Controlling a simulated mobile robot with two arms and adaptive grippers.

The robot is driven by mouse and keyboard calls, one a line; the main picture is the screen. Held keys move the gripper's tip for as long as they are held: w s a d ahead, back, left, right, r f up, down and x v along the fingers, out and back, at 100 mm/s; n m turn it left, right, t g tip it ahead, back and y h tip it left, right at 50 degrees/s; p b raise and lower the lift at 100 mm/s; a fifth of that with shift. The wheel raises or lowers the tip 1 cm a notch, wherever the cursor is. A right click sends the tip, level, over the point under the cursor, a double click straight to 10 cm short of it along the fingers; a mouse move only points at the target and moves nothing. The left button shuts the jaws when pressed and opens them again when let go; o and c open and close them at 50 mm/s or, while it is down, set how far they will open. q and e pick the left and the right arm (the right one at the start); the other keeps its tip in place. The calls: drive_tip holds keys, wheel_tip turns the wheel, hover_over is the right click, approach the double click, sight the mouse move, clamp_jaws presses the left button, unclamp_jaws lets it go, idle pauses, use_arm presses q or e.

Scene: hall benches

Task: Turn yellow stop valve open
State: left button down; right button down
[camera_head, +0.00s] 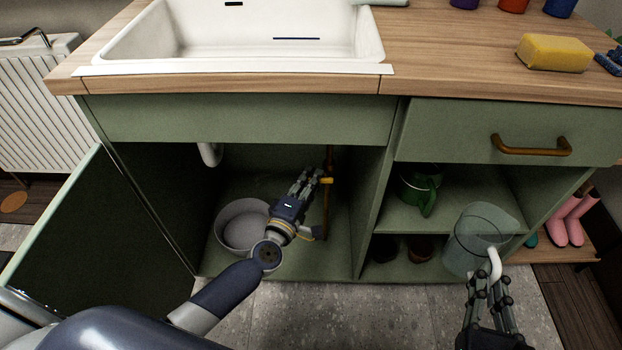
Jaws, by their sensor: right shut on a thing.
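The yellow stop valve (326,181) is a small yellow handle on a thin brown pipe (327,207) inside the open cabinet under the sink. My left gripper (311,177) reaches into the cabinet, with its fingertips right beside the valve. I cannot tell whether they touch it or how far apart the fingers are. My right gripper (488,284) is shut on the white handle of a clear pitcher (470,243), in front of the right shelves.
A whitish basin (236,212) stands on the cabinet floor beside my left wrist. The green cabinet door (62,235) is open at left. A white sink (240,45) and yellow sponge (553,53) are above. A green mug (421,187) stands on the shelf.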

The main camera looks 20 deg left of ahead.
drive_tip(key=shift+r, duration=0.15)
